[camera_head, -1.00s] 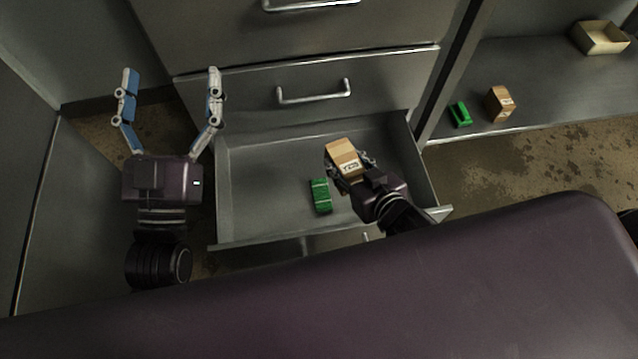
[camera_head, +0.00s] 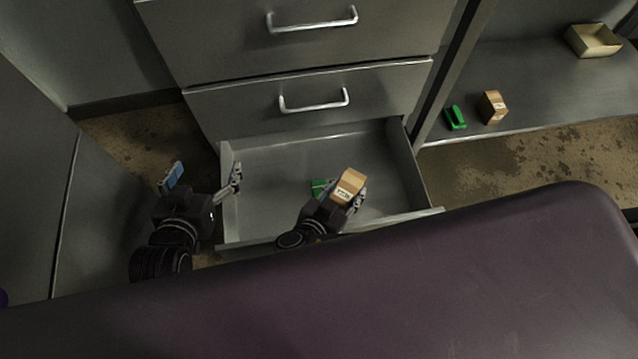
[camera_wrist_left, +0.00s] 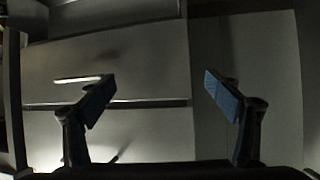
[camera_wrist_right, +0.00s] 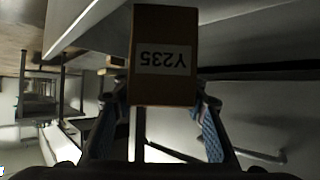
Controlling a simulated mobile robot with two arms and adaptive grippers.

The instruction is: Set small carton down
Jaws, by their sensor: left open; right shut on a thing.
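The small carton (camera_head: 348,186) is a brown box with a white label. It shows close up in the right wrist view (camera_wrist_right: 163,85), where the label reads Y235 upside down. My right gripper (camera_head: 350,197) is shut on it and holds it over the open drawer (camera_head: 275,207). Whether the carton touches the drawer floor cannot be told. My left gripper (camera_head: 205,178) is open and empty at the drawer's left side; its spread fingers also show in the left wrist view (camera_wrist_left: 168,95).
A green object (camera_head: 319,187) lies in the drawer, partly hidden by my right gripper. On the shelf (camera_head: 530,80) at right are another green object (camera_head: 456,117), a second brown carton (camera_head: 492,107) and an open tan box (camera_head: 594,41). The drawer's right part is clear.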

